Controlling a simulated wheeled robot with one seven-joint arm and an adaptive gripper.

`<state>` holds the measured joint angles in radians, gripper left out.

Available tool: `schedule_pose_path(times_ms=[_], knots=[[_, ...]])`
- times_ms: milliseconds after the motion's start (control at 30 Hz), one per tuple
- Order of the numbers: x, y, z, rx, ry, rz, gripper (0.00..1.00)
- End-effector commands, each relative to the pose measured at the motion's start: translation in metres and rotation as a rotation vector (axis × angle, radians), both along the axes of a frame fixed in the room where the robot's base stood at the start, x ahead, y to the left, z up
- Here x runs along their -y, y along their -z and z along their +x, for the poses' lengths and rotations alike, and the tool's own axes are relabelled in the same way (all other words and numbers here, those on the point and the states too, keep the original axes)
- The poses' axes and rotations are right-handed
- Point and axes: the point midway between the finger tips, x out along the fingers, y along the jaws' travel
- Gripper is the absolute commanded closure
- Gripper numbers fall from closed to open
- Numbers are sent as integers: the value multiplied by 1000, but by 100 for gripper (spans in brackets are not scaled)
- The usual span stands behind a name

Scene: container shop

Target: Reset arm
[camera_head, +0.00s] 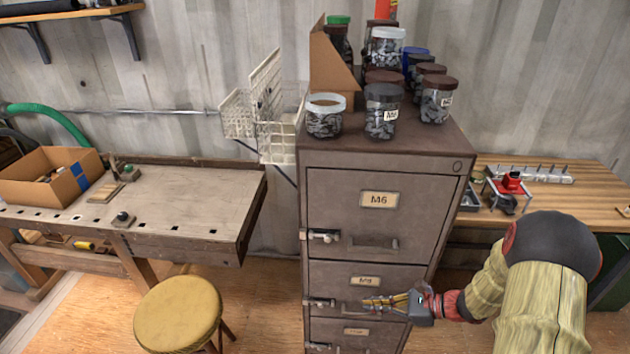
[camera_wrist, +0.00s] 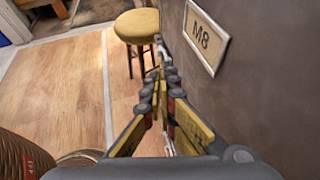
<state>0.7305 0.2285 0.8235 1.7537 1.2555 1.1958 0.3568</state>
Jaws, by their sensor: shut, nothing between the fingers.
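My gripper (camera_head: 388,301) is in front of the filing cabinet (camera_head: 325,192), at the height of the middle drawer labelled M8 (camera_head: 365,281). My arm reaches in from the right of the head view. In the wrist view the fingers (camera_wrist: 160,85) are together with nothing seen between them. The M8 label (camera_wrist: 206,38) is beside the fingers, to their right. The drawers that show look closed. The gripper hides part of the M8 drawer front, and I cannot tell whether it touches it.
A yellow stool (camera_head: 178,313) stands left of the cabinet. A workbench (camera_head: 190,203) with a cardboard box (camera_head: 45,188) is at the left. Jars (camera_head: 382,118) crowd the cabinet top. A wooden table (camera_head: 590,190) with a red tool (camera_head: 511,182) is at the right.

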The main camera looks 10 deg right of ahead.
Motion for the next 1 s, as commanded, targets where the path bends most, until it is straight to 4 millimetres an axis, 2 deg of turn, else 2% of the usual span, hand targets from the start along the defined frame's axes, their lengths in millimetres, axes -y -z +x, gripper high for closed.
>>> schedule_pose_path(times_ms=[100, 167, 300, 433, 667, 800, 1000], knots=[[1, 4, -2, 19, -20, -29, 100], [-3, 11, -13, 19, -64, -57, 100], [-16, 24, -54, 7, -211, -129, 100], [-18, 10, -89, 43, -397, -258, 100], [-22, -40, -133, 165, -789, -548, 100], [-21, -82, -153, 268, -1045, -764, 100], [-23, -146, -171, 429, -1357, -1087, 100]])
